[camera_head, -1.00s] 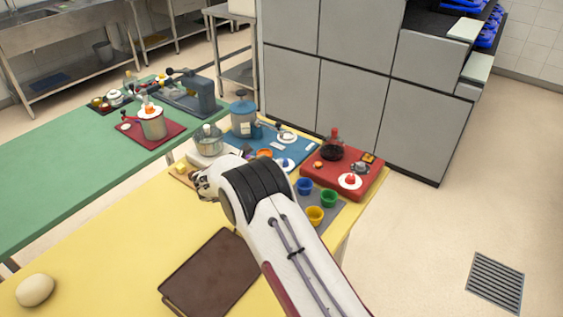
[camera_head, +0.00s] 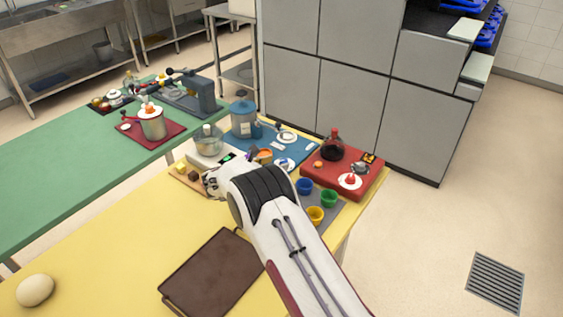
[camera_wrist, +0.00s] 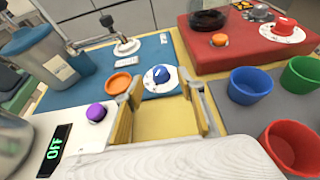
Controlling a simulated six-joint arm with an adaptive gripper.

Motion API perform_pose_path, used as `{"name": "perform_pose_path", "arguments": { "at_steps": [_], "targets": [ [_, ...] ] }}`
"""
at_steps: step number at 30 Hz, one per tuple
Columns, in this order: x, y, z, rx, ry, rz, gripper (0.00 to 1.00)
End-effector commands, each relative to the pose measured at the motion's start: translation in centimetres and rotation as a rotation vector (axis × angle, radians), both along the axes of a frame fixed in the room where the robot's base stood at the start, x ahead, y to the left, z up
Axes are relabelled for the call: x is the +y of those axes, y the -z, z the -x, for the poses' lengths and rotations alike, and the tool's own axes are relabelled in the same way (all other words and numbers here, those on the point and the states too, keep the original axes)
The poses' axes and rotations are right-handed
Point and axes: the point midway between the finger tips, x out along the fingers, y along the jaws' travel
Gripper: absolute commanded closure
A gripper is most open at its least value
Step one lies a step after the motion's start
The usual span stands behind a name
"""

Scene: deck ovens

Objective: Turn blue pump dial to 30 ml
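The blue dial (camera_wrist: 161,74) sits on a white round disc (camera_wrist: 171,83) with small marks on the blue mat (camera_wrist: 182,62); the marks are too small to read. In the head view the dial's disc (camera_head: 285,164) lies just beyond my wrist. The blue pump (camera_head: 243,118) stands at the mat's back left and shows at the upper left of the wrist view (camera_wrist: 45,55). My gripper (camera_wrist: 163,92) is open and empty, its fingers apart in front of the dial, not around it.
A white scale with a purple knob (camera_wrist: 96,112) and green-lit display (camera_wrist: 54,150) is left of my fingers. An orange bowl (camera_wrist: 124,83) is close by. Blue (camera_wrist: 250,85), green (camera_wrist: 302,75) and red (camera_wrist: 290,148) cups stand right. A red board (camera_wrist: 243,52) lies behind them.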

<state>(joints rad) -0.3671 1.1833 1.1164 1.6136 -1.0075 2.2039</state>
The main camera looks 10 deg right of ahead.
Motion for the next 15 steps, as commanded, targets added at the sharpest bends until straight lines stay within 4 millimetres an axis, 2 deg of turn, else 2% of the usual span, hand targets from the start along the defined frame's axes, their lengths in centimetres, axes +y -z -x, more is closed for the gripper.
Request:
{"name": "perform_pose_path", "arguments": {
  "at_steps": [6,15],
  "targets": [
    [-1.6,1.0,-1.6,0.000,0.001,0.000,0.61],
    [-2.8,1.7,-2.8,0.001,0.000,0.000,0.61]
  ]
}}
